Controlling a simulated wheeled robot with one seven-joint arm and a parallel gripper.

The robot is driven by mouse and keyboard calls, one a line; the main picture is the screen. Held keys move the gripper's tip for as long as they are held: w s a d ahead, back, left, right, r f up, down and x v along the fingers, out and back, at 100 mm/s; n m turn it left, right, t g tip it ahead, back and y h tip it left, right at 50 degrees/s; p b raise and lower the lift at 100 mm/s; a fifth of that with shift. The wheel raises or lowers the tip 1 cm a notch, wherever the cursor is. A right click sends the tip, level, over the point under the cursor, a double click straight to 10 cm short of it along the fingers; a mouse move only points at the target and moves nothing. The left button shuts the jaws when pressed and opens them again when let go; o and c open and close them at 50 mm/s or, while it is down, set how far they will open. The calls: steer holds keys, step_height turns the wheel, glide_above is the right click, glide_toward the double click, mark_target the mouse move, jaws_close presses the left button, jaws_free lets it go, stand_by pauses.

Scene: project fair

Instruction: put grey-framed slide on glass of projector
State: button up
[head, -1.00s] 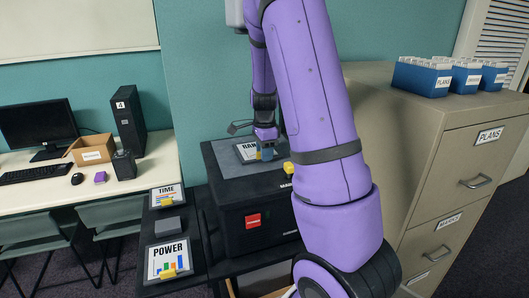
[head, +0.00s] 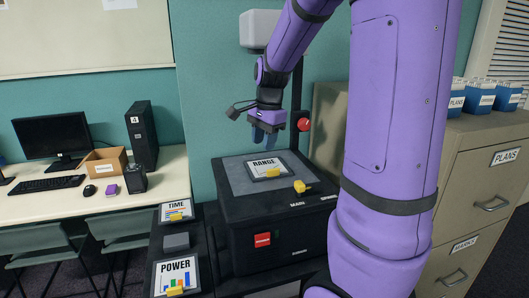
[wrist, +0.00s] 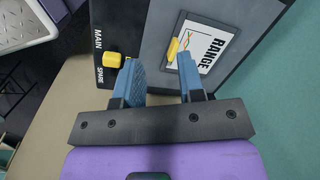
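The slide marked RANGE (head: 268,169), with a grey frame and a small yellow tab, lies flat on the grey glass (head: 236,180) on top of the black projector (head: 230,212). The slide also shows in the wrist view (wrist: 205,46), its yellow tab toward my gripper. My gripper (head: 264,141) is above the slide, clear of it. In the wrist view its two blue fingers (wrist: 156,62) are apart with nothing between them.
A yellow knob (head: 302,186) sits by the MAIN label on the projector's top. Slides marked TIME (head: 174,211) and POWER (head: 175,275) lie on the dark side shelf. A filing cabinet (head: 480,215) stands at right, a computer desk (head: 165,166) at left.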

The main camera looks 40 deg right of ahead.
steer(key=s+a+r+n+t, duration=0.2)
steer(key=s+a+r+n, duration=0.2)
steer(key=s+a+n, duration=0.4)
steer(key=s+a+r+n+t, duration=0.1)
steer(key=s+a+r+n, duration=0.3)
steer(key=s+a+n, duration=0.5)
steer(key=shift+s+a+n+t+h, duration=0.2)
steer(key=shift+s+n+t+h, duration=0.15)
steer(key=shift+s, duration=0.4)
stand_by(0.7)
